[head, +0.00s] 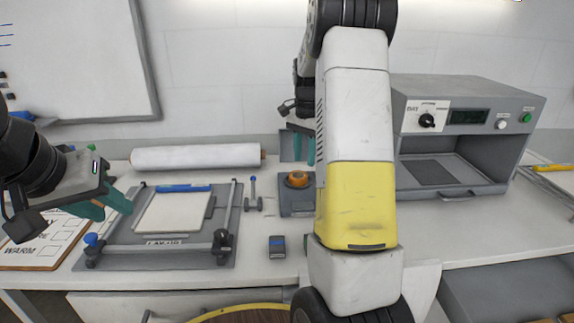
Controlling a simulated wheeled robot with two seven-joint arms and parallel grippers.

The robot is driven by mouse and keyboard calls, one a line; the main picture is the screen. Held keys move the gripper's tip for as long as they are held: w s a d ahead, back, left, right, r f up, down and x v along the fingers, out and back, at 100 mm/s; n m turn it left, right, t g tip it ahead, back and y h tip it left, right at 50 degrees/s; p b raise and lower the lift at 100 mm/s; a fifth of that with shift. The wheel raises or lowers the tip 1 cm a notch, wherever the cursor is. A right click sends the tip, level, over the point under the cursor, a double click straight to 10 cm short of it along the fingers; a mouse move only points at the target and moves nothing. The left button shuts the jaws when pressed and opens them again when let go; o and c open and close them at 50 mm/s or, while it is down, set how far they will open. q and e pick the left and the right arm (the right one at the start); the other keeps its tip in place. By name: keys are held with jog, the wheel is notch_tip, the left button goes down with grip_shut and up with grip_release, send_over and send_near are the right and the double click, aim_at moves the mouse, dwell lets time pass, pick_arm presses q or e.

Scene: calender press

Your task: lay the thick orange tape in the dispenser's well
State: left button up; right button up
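The thick orange tape (298,180) is a small roll lying flat at the back of a dark grey block, apparently the dispenser (296,208). I cannot tell whether the roll sits in a well or on top. My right arm hides the block's right side. My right gripper (304,148) points down just behind and above the orange roll, apart from it in the picture. Its two teal fingers show a gap between them, and nothing shows there.
The lay-up board (140,256) has a pale sheet and a blue bar. A white roll (196,157) lies behind it. A small grey device (277,247) lies in front of the dispenser. A grey press (470,125) stands at the right. A checklist clipboard (40,243) lies far left.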

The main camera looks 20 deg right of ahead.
jog(key=s+a+r+n+t, duration=0.1)
jog(key=s+a+r+n, duration=0.15)
jog(key=r, duration=0.25)
jog(key=s+a+r+n+t, duration=0.1)
jog(key=s+a+r, duration=0.1)
jog(key=s+r, duration=0.3)
jog(key=s+a+n+t+y, duration=0.1)
jog(key=s+a+n, duration=0.3)
jog(key=s, duration=0.5)
jog(key=s+a+r+n+t+y, duration=0.1)
jog(key=s+a+n+t, duration=0.2)
jog(key=s+a+n, duration=0.2)
jog(key=s+a, duration=0.3)
jog(key=s, duration=0.2)
jog(key=shift+s+r, duration=0.15)
jog(key=shift+r, duration=0.1)
jog(key=shift+d, duration=0.15)
